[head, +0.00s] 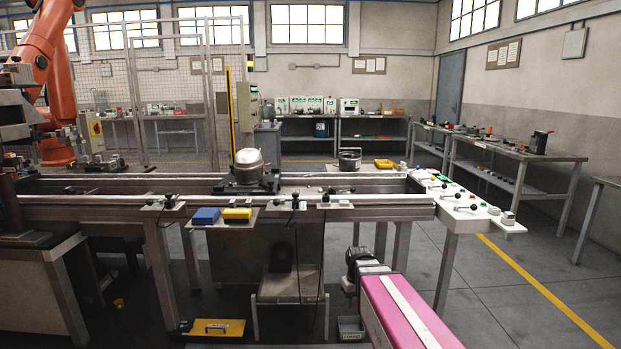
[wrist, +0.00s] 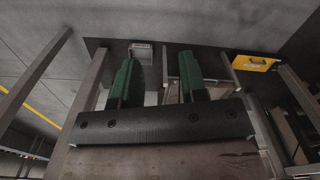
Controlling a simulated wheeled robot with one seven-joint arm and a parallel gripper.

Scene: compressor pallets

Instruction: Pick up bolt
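I cannot make out a bolt in either view. My gripper (wrist: 158,88) shows in the wrist view with its two green fingers wide apart and nothing between them. It hangs in front of the workbench's underside, with the floor and a low stand beyond it. In the head view its fingers cannot be made out. A blue bin (head: 206,216) and a yellow bin (head: 238,214) sit side by side on a small shelf at the bench's front edge. Their contents are too small to tell.
A compressor (head: 249,167) stands on the long conveyor bench (head: 340,200). A low stand (head: 290,299) is under it. Small levers sit along the bench front.

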